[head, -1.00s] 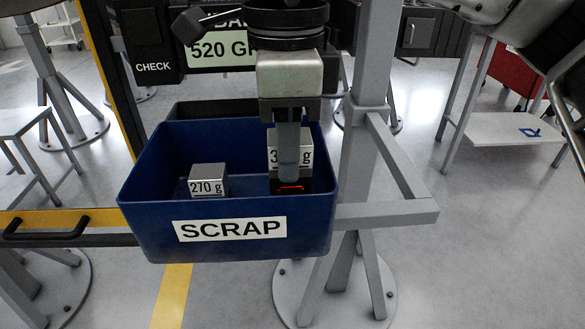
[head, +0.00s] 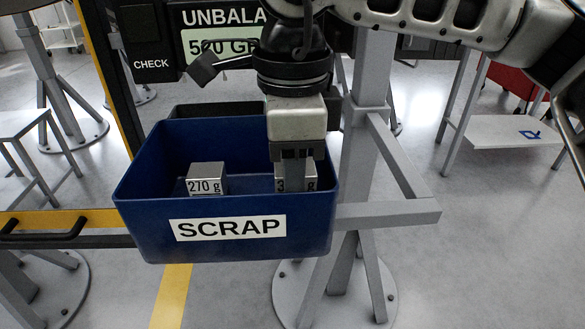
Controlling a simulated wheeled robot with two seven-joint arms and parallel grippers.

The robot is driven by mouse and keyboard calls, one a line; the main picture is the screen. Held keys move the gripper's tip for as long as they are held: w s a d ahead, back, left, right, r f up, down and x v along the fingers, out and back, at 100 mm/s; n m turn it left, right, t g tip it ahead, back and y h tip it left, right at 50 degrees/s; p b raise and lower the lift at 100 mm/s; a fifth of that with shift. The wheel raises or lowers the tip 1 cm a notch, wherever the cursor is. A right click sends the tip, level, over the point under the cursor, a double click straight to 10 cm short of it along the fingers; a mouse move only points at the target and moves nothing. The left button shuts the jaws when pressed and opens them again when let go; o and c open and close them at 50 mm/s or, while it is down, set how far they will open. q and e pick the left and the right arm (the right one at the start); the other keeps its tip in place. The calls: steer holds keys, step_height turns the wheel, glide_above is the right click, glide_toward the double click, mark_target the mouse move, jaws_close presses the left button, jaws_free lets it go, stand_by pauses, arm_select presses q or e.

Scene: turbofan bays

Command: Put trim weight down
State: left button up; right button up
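My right gripper (head: 296,172) points down into the blue SCRAP bin (head: 150,205). It is shut on a grey trim weight (head: 282,180) whose label starts with 3. One finger covers the middle of that label. The weight is low inside the right part of the bin, its lower part hidden by the front wall, so I cannot tell whether it touches the floor. A second grey weight marked 270 g (head: 205,180) stands apart in the left part of the bin. My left gripper is not in view.
An unbalance display (head: 222,45) stands behind the bin, its reading partly covered by my arm. A dark bin (head: 215,109) sits behind the blue one. A grey stand post (head: 372,90) rises close on the right. Free floor shows between the two weights inside the bin.

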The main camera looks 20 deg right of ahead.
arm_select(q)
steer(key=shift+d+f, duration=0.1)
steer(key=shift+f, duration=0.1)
arm_select(e)
steer(key=shift+f, duration=0.15)
steer(key=shift+f+b, duration=0.1)
steer(key=shift+b, duration=0.2)
steer(key=o, duration=0.9)
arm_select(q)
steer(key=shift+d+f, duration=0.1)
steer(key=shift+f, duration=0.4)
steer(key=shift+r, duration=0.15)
